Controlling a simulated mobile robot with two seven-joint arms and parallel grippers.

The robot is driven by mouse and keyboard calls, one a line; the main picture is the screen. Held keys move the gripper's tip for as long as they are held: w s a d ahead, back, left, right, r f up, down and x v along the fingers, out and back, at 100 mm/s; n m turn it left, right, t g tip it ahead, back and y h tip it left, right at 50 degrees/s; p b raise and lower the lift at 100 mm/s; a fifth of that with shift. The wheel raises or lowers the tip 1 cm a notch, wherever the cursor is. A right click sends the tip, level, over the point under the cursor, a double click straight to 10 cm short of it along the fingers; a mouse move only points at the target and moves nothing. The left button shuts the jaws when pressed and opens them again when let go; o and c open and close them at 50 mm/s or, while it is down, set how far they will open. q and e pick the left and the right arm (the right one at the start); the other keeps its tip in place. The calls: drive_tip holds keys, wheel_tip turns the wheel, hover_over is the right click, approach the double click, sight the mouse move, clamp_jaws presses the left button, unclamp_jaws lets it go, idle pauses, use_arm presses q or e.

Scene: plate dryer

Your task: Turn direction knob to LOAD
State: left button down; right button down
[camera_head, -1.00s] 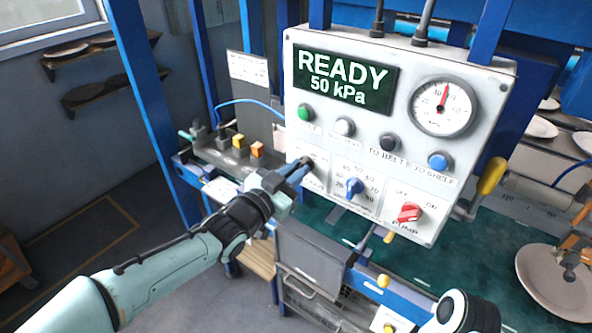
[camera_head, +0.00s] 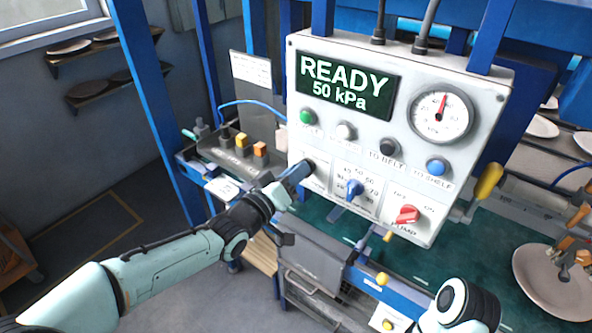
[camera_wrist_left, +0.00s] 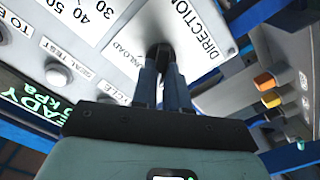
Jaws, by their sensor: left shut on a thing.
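The dark direction knob (camera_wrist_left: 160,50) is on the white control panel (camera_head: 330,45), beside the printed word DIRECTION and near an UNLOAD label in the left wrist view. My left gripper (camera_wrist_left: 163,68) is shut on the knob, with its two blue-grey fingers on either side. In the head view my left gripper (camera_head: 302,170) reaches the panel's lower left, and its fingers cover part of the knob. The knob's pointer and the LOAD label cannot be made out. My right gripper does not show clearly.
The green display (camera_head: 346,85) reads READY 50 kPa. A blue dial knob (camera_head: 354,188) and a red pump knob (camera_head: 407,214) sit just right of my left gripper. A yellow-handled lever (camera_head: 489,182) is at the panel's right side. A plate (camera_head: 540,290) lies at the lower right.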

use_arm(q)
drive_tip(key=shift+n, duration=0.6)
drive_tip(key=c, duration=1.1)
unclamp_jaws()
drive_tip(key=shift+c, duration=0.2)
drive_tip(key=v, duration=1.3)
drive_tip(key=shift+s, duration=0.2)
drive_tip(key=shift+a, duration=0.15)
